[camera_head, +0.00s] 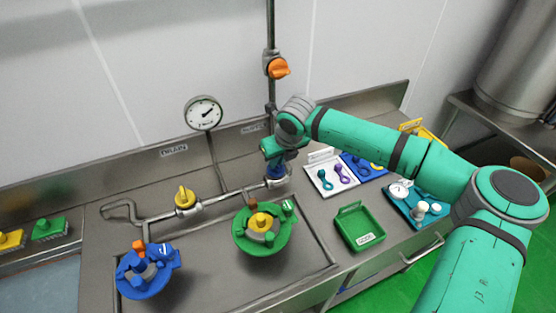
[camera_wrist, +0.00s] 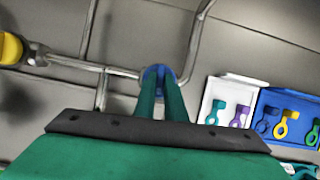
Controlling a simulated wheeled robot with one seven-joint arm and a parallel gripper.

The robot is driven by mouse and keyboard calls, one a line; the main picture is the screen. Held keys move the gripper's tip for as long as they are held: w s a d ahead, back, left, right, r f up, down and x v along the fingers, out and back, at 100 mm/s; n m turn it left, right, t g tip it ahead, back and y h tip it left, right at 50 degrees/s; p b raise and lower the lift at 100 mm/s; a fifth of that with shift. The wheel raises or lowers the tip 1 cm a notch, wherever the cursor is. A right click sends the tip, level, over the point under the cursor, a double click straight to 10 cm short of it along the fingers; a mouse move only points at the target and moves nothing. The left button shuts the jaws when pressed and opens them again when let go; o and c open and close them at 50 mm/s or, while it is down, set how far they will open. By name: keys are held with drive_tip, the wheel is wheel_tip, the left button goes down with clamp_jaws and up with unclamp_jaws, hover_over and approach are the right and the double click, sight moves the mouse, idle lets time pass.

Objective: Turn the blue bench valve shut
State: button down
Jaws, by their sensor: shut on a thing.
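The blue bench valve (camera_head: 276,173) sits at the right end of the pipe on the steel bench, below the vertical pipe. My gripper (camera_head: 273,159) reaches down onto it from above, its fingers close together on the blue handle. In the wrist view the blue valve (camera_wrist: 154,71) shows around the fingertips of my gripper (camera_wrist: 161,82). The fingers hide most of the handle, so I cannot tell its angle. The yellow valve (camera_head: 185,197) is farther left on the same pipe and also shows in the wrist view (camera_wrist: 11,48).
An orange valve (camera_head: 277,68) is on the vertical pipe above my gripper. A gauge (camera_head: 204,112) stands behind. A white tray (camera_head: 316,158), blue tray and green bin (camera_head: 359,226) are at right.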

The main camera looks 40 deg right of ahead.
drive_tip(key=shift+m+h, duration=0.3)
drive_tip(key=shift+m, duration=0.3)
drive_tip(key=c, duration=1.8)
unclamp_jaws()
drive_tip(key=shift+s+r, duration=0.1)
drive_tip(key=v, duration=1)
drive_tip(key=shift+s+r, duration=0.1)
drive_tip(key=shift+r, duration=0.25)
drive_tip(key=shift+s, duration=0.1)
